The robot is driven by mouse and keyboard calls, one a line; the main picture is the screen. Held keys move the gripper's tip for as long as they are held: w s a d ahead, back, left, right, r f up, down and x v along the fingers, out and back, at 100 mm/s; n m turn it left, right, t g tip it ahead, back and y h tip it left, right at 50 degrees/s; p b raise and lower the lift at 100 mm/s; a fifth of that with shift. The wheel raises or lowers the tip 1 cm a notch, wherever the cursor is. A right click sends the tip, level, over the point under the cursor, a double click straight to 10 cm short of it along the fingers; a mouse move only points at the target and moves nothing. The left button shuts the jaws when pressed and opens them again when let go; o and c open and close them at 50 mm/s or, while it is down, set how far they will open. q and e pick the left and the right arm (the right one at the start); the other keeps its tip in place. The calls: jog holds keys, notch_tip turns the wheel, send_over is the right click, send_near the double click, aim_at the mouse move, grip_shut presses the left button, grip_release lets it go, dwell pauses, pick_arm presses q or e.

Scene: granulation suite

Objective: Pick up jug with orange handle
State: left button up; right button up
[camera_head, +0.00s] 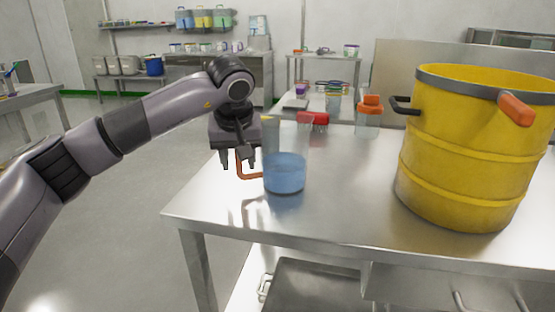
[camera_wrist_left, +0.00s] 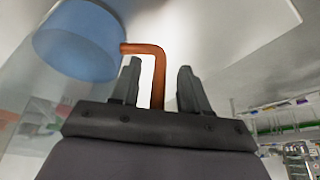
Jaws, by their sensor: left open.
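The jug (camera_head: 285,174) is a translucent blue cup with an orange handle (camera_head: 243,168) on its left side. It stands upright near the left front corner of the steel table. My left gripper (camera_head: 238,164) is open at the handle. In the left wrist view the orange handle (camera_wrist_left: 155,70) stands between the two open fingers (camera_wrist_left: 157,88), with a visible gap on each side. The blue jug body (camera_wrist_left: 80,40) is at the upper left there, apart from the fingers. My right gripper is not in view.
A large yellow drum (camera_head: 475,150) with orange and black handles fills the right of the steel table (camera_head: 340,225). Behind the jug stand a clear bottle with an orange top (camera_head: 369,112) and a red object (camera_head: 313,118). The table's front middle is clear.

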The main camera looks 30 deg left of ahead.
pick_arm(q)
grip_shut()
jog(key=shift+r, duration=0.1)
